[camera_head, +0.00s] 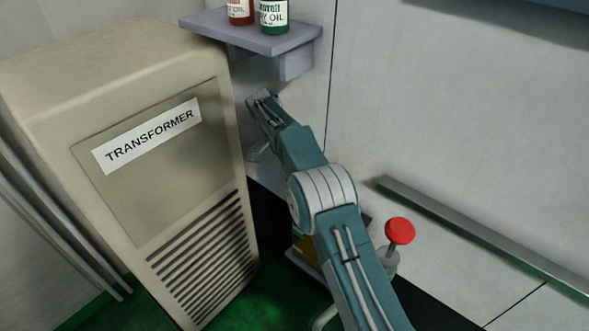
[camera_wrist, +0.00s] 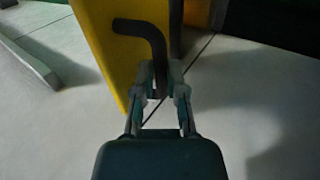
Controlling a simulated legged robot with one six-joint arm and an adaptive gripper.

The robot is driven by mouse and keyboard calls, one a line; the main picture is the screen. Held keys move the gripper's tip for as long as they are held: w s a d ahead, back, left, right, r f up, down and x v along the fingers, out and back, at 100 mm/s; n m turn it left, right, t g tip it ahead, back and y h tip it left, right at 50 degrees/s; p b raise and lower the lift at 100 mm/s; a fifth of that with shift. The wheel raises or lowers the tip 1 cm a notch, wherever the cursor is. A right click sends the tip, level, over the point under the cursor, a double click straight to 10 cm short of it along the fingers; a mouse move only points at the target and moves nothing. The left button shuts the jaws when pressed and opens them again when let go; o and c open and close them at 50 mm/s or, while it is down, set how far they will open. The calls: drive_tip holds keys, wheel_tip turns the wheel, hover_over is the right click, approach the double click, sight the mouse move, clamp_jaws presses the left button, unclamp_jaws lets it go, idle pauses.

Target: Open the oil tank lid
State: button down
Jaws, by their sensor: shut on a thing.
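In the wrist view, my gripper (camera_wrist: 160,72) is shut on a dark bent handle (camera_wrist: 148,32). The handle's lower end is between the fingertips, and its upper bend lies over a yellow panel (camera_wrist: 105,45). I cannot tell for sure that this panel is the oil tank lid. In the head view, a small yellow patch (camera_head: 307,247) shows low behind my arm, and most of that thing is hidden.
A beige transformer cabinet (camera_head: 120,75) stands at the left, close to my arm. A shelf (camera_head: 252,32) with a red bottle (camera_head: 240,10) and a green oil bottle (camera_head: 273,14) hangs above. A red knob (camera_head: 400,230) is right of my arm. A metal rail (camera_head: 470,235) runs along the wall.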

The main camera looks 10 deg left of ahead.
drive_tip(key=shift+s+f, duration=0.15)
drive_tip(key=shift+f, duration=0.1)
drive_tip(key=c, duration=0.7)
unclamp_jaws()
drive_tip(key=shift+a, duration=0.1)
drive_tip(key=shift+r, duration=0.3)
